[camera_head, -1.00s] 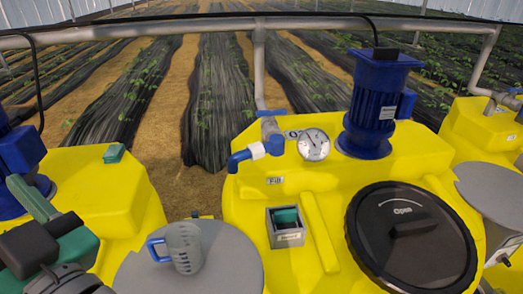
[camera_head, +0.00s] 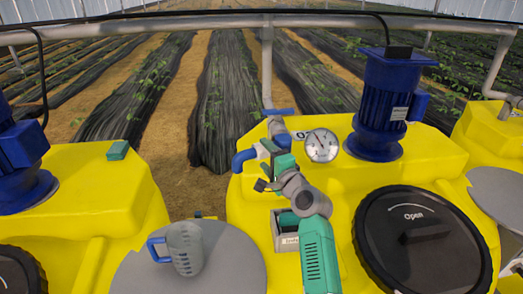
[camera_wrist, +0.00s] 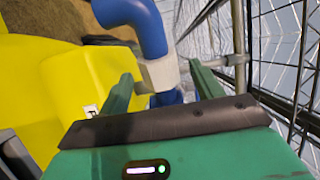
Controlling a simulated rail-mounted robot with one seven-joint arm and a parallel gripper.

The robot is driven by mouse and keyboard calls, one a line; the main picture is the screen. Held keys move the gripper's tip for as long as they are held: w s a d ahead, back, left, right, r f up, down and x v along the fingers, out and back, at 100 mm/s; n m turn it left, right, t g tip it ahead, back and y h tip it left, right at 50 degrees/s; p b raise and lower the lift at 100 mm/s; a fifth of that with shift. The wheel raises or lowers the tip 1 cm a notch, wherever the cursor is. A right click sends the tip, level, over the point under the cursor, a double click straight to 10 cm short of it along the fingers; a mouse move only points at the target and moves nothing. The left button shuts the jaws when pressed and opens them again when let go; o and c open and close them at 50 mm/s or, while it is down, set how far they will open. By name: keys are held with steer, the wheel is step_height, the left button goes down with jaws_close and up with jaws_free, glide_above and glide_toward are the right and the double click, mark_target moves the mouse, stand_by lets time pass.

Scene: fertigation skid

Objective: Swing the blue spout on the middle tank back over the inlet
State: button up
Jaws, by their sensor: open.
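The blue spout (camera_head: 243,160) on the middle yellow tank (camera_head: 325,180) points to the left, its bent end at the tank's left edge, away from the square grey box (camera_head: 286,241). I take this box for the inlet; its small label is hard to read. My gripper (camera_head: 268,164) is at the spout's base and partly hides it. In the wrist view, the blue spout (camera_wrist: 140,22) rises from a white collar (camera_wrist: 162,74). My gripper (camera_wrist: 160,71) is open, with one green finger on each side of the collar. Contact is not clear.
A pressure gauge (camera_head: 321,146) and a blue motor (camera_head: 380,110) stand right of the spout. A black lid (camera_head: 425,245) is at the lower right. A clear jug (camera_head: 184,250) stands on a grey round top (camera_head: 135,278) at the lower left. A pipe (camera_head: 180,27) runs behind.

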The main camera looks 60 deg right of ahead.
mark_target(265, 155)
steer(key=shift+x, duration=1.8)
steer(key=shift+c, duration=0.4)
